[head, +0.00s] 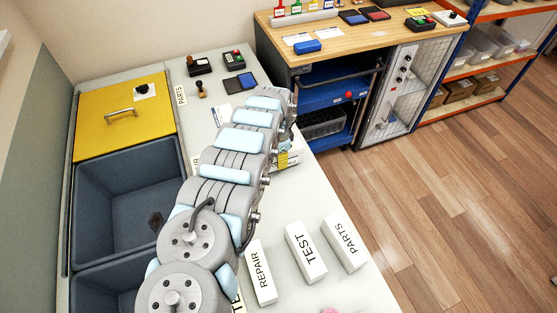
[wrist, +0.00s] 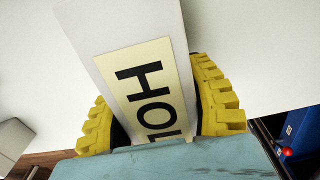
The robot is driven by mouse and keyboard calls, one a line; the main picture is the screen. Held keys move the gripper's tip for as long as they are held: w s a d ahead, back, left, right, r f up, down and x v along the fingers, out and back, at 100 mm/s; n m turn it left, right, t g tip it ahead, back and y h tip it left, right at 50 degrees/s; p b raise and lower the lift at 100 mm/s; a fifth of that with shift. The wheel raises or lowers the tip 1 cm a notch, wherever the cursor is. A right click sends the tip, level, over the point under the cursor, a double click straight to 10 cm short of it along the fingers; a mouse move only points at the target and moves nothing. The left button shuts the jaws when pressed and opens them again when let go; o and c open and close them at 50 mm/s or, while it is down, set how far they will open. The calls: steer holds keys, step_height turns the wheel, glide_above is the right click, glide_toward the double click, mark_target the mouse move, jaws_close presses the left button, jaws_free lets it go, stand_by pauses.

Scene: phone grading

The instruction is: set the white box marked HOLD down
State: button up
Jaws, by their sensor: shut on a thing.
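The white box marked HOLD (wrist: 120,25) fills the middle of the wrist view, with black letters on a pale yellow label. My gripper (wrist: 156,112) is shut on it, with a ridged yellow finger on each side. In the head view my gripper (head: 284,158) is over the right part of the light worktop (head: 318,192), mostly hidden behind my arm. Little of the box shows there. I cannot tell whether its underside touches the worktop.
White boxes marked REPAIR (head: 262,273), TEST (head: 306,253) and PARTS (head: 345,242) lie on the near worktop. Dark bins (head: 115,205) and a yellow lid (head: 122,130) are at the left. A stamp (head: 201,90) and an ink pad (head: 240,85) stand farther back. A wooden bench (head: 350,38) is beyond.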

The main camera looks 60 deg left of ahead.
steer(key=shift+f, duration=0.55)
steer(key=shift+f, duration=0.1)
steer(key=o, duration=1.2)
steer(key=shift+a+r, duration=0.15)
steer(key=shift+r, duration=0.75)
steer(key=shift+r+p, duration=0.85)
steer(key=shift+r, duration=4.35)
